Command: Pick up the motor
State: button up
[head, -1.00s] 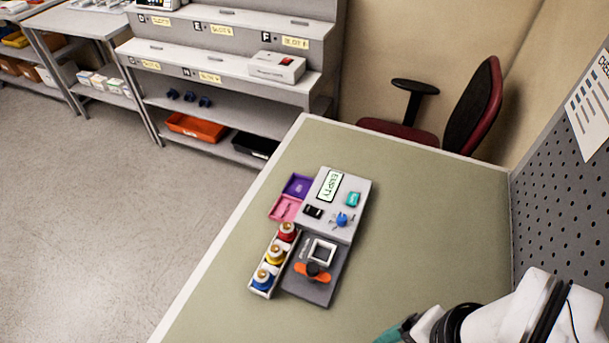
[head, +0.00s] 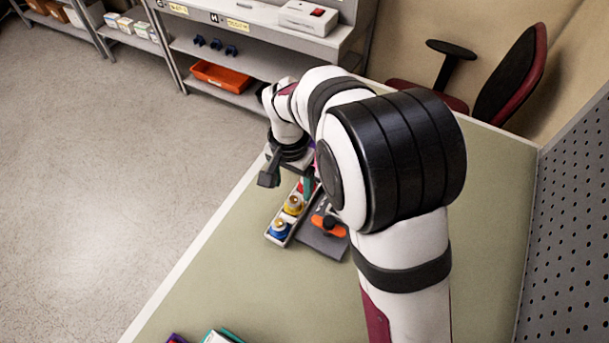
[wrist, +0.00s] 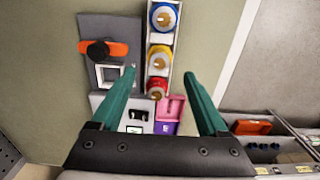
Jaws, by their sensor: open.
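A white rack (wrist: 150,50) holds a blue (wrist: 163,17), a yellow (wrist: 160,57) and a red (wrist: 156,88) round part with pale tops, in a row. In the head view the blue part (head: 280,229) and yellow part (head: 293,204) show; the red one is mostly hidden. An orange and black part (wrist: 103,49) lies on a dark grey plate (wrist: 98,22); it also shows in the head view (head: 328,226). I cannot tell which is the motor. My gripper (wrist: 160,72) is open, its teal fingers straddling the rack in the wrist picture, holding nothing. Its height above is unclear.
A white square frame (wrist: 107,74) sits on the plate. Pink (wrist: 174,107) and purple (wrist: 166,127) trays lie beyond the red part. My arm hides much of the grey box. Teal and purple things (head: 222,337) show at the bottom edge. A chair (head: 510,75) stands behind the table.

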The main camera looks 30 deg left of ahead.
aim_at(294, 198)
notch_tip(294, 198, down, 7)
jog(key=shift+w+f, duration=0.1)
grip_shut()
dwell(0.4)
